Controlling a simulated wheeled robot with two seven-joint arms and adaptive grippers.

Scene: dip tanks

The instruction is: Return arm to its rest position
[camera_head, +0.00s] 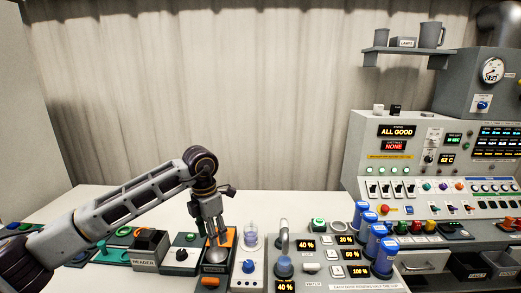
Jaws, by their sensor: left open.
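My left arm (130,205) comes in from the left and bends down at its wrist. My left gripper (211,230) points down, open, over a small device with an orange top edge (231,238) on the white bench. Whether the fingers touch anything on that device is too small to tell. My right gripper is not in view.
A box marked reader (148,247) stands left of the gripper. Blue-topped cylinders (376,240) and a large control panel (400,150) fill the right. The back of the bench (290,205) is clear.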

